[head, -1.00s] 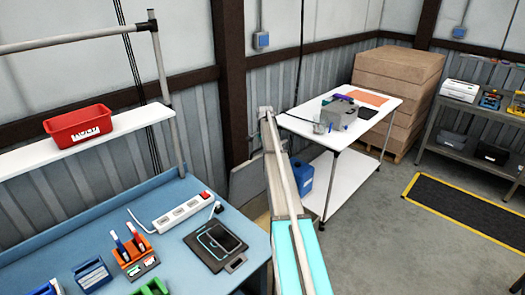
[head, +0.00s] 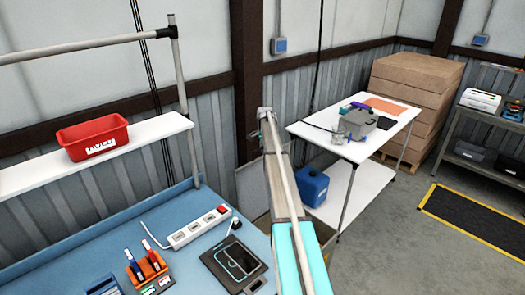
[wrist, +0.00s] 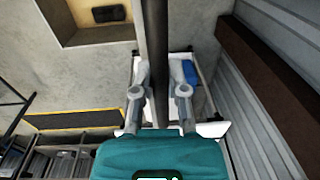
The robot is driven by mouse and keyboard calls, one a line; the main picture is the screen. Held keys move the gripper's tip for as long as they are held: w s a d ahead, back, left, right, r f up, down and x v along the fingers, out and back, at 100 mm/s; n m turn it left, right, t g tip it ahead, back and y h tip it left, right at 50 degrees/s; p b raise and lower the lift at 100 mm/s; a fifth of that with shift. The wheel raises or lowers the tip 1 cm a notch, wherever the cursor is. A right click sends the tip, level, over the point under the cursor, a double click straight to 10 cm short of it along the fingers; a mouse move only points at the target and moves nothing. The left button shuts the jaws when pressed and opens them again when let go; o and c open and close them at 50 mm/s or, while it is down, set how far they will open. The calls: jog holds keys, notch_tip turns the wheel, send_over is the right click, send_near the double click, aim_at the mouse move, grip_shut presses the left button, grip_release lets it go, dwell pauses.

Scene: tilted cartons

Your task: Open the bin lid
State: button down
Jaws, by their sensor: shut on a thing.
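In the wrist view my gripper (wrist: 158,78) has its two grey fingers on either side of a long dark strip (wrist: 155,35), shut on it. The strip looks like the bin lid seen nearly edge-on. An open tan box (wrist: 95,36), likely the bin, shows at the top left with a dark thing inside. In the head view part of a tan box (head: 325,232) shows behind my arm, and a grey panel (head: 252,190) stands tilted to its left. My arm hides the fingers there.
A white table (head: 345,148) with a grey case stands beyond my arm, a blue jug (head: 312,186) on its lower shelf. A blue workbench (head: 130,232) with a power strip is at the left. Open floor lies right, with a black-and-yellow mat (head: 475,215).

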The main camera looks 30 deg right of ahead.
jog(key=shift+w+d, duration=0.2)
jog(key=shift+w, duration=1.4)
jog(key=c, duration=0.7)
grip_release()
jog(key=shift+o, duration=0.3)
jog(key=shift+a, duration=0.2)
jog(key=shift+s, duration=0.2)
